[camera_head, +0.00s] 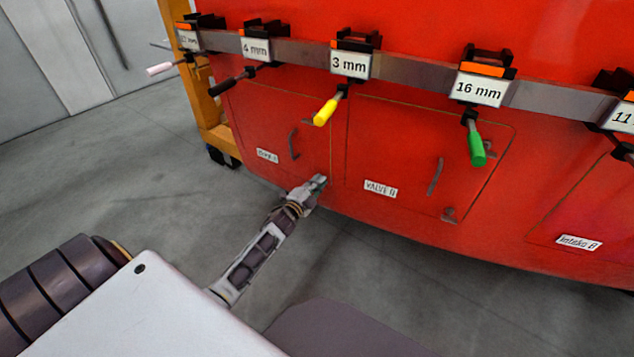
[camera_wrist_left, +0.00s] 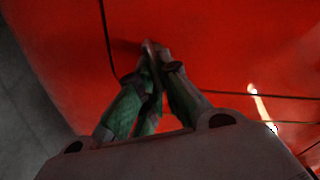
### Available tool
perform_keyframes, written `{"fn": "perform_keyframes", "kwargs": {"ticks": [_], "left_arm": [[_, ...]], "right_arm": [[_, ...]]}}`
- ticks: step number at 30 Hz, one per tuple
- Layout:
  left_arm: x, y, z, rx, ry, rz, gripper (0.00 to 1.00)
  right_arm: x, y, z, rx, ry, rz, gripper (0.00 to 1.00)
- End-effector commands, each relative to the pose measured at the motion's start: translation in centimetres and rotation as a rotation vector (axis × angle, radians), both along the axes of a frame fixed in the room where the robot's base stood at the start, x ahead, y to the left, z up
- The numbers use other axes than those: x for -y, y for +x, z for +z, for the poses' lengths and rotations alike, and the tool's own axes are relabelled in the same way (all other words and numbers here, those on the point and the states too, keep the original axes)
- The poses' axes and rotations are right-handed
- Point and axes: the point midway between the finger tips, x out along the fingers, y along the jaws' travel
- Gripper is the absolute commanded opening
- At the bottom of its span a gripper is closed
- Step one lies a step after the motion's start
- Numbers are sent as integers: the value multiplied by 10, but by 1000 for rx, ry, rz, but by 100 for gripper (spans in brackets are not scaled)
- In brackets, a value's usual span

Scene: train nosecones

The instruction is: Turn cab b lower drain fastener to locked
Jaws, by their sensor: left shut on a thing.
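The red cab side carries a small hatch (camera_head: 285,140) with a curved handle (camera_head: 293,145) and a small white label (camera_head: 267,155) too blurred to read surely. My left gripper (camera_head: 318,183) is at the lower right corner of this hatch. In the left wrist view, its fingers (camera_wrist_left: 152,48) come together against the red panel, beside the dark hatch seam. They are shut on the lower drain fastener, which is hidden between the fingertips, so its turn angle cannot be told. My right gripper is not in view.
A grey rail (camera_head: 413,72) crosses the cab above the hatches, with hanging tools, including a yellow-handled one (camera_head: 326,112) and a green-handled one (camera_head: 476,146). The valve hatch (camera_head: 400,150) is to the right, with its own lower fastener (camera_head: 448,213). Grey floor (camera_head: 110,160) is clear at left.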

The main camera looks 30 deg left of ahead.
Motion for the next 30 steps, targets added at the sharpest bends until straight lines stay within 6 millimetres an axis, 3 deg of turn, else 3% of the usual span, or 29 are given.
{"fn": "perform_keyframes", "kwargs": {"ticks": [13, 19, 30], "left_arm": [[2, 0, -7, 1, 299, -1, 0], [2, 0, -7, 1, 344, -1, 0], [2, 0, -7, 0, 352, -1, 0]], "right_arm": [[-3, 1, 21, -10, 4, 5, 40], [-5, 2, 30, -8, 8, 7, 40], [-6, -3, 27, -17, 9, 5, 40]]}}
